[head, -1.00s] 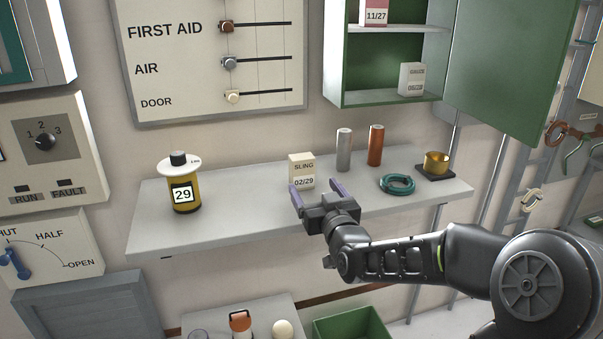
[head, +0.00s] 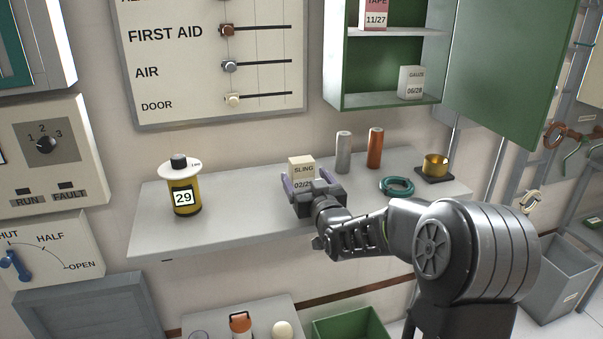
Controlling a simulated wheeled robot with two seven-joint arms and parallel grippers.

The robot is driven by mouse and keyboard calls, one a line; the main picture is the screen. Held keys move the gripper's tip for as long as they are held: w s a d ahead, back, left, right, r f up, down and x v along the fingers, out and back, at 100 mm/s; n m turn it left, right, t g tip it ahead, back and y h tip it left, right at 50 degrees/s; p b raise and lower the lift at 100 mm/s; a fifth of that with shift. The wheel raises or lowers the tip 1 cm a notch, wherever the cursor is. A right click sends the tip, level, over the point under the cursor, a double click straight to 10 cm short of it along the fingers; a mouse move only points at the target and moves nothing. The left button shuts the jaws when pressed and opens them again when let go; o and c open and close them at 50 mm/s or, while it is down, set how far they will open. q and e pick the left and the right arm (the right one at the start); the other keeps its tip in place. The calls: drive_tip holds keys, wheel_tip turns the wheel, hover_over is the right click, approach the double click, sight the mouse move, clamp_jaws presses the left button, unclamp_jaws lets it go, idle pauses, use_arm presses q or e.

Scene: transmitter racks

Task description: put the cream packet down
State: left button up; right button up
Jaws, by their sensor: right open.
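The cream packet (head: 301,169), marked SLING 02/29, stands upright on the grey shelf (head: 240,222). My right gripper (head: 301,184) is open, with its purple-lined fingers on either side of the packet's lower part. The gripper hides part of the packet's lower label and base. I cannot tell whether the fingers touch it. My left gripper is not in view.
A yellow canister (head: 184,192) stands left on the shelf. A silver cylinder (head: 343,152), copper cylinder (head: 375,148), teal ring (head: 397,186) and brass cup (head: 435,165) stand to the right. The open green cabinet (head: 385,99) hangs above. Free shelf lies between canister and packet.

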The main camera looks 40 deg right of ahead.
drive_tip(key=shift+w+d, duration=0.2)
drive_tip(key=shift+w, duration=0.45)
drive_tip(key=c, duration=1.6)
wheel_tip(320, 180, up, 10)
idle(0.5)
